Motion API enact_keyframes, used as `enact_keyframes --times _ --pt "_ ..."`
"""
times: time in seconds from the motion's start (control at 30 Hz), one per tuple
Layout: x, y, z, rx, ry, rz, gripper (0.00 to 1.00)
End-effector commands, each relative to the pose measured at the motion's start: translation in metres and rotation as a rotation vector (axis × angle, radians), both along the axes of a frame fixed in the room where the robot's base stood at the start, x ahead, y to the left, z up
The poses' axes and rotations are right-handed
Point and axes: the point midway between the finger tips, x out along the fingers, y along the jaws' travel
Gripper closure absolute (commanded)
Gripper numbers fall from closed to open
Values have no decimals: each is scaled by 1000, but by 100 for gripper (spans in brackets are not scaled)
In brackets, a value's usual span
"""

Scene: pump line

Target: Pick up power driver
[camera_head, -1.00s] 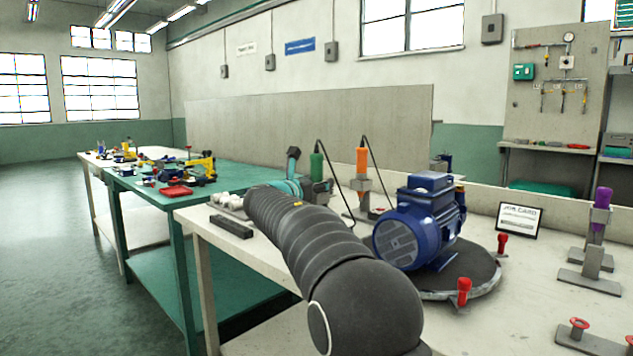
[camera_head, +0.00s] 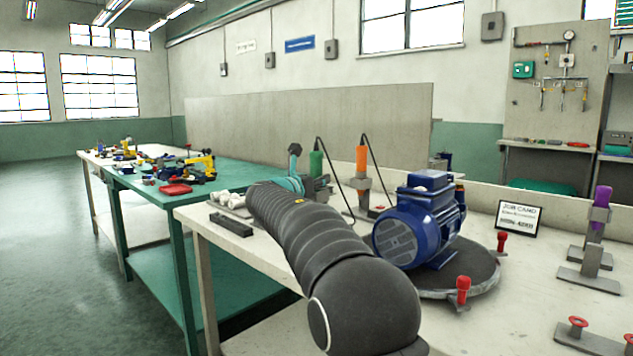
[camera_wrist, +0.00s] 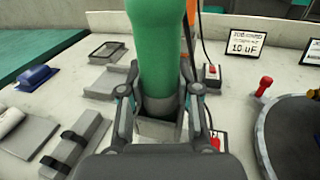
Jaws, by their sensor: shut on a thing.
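The power driver, a thick green corded tool, stands upright in the wrist view (camera_wrist: 157,45), and its upper part also shows in the head view (camera_head: 316,164). My gripper (camera_wrist: 160,98) has one finger on each side of its lower body and is shut on it. The driver's lower end is at a grey square holder (camera_wrist: 158,130) on the bench; I cannot tell how deep it sits. In the head view my arm hides the fingers and the driver's lower part.
An orange corded tool (camera_head: 362,160) stands in a holder just right. A blue motor (camera_head: 418,225) sits on a round dark turntable (camera_head: 470,280) with red knobs. A purple tool (camera_head: 600,208) and a job card (camera_head: 517,219) are farther right. A grey block (camera_wrist: 75,145) lies left.

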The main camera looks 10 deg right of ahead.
Motion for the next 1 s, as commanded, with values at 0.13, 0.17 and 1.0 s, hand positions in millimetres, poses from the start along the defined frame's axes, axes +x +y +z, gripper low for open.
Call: enact_keyframes --times 0.13,0.17,1.0 --pt "0 0 15 1 -3 0 100" --pt "0 0 18 2 -4 0 100" --pt "0 0 162 1 -5 -1 100"
